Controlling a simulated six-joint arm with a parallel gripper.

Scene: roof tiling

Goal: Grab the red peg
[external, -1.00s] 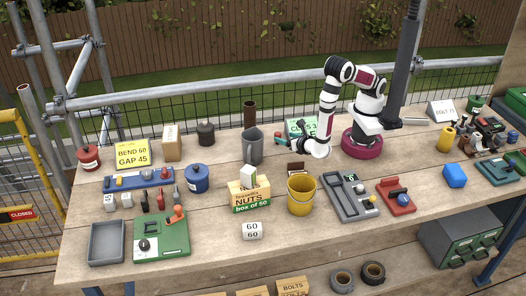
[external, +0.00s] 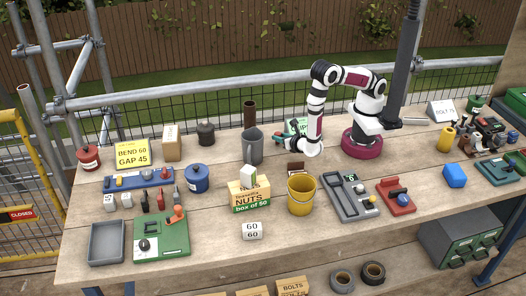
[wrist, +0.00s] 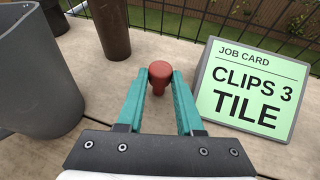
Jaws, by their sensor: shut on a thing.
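The red peg (wrist: 160,76) has a rounded, wider head and a narrower stem, and shows upright in the wrist view. My gripper (wrist: 159,88) has teal fingers on both sides of the peg and is shut on it. In the external view my gripper (external: 280,139) is at the back of the bench, just right of the grey mug. The peg is too small to make out clearly there. I cannot tell whether the peg's lower end touches the bench.
The grey mug (wrist: 38,75) stands close on the left. A brown tube (wrist: 110,28) stands behind it. A green job card reading "CLIPS 3 TILE" (wrist: 252,88) stands close on the right. A yellow bucket (external: 300,196) and a box of nuts (external: 250,198) stand farther forward.

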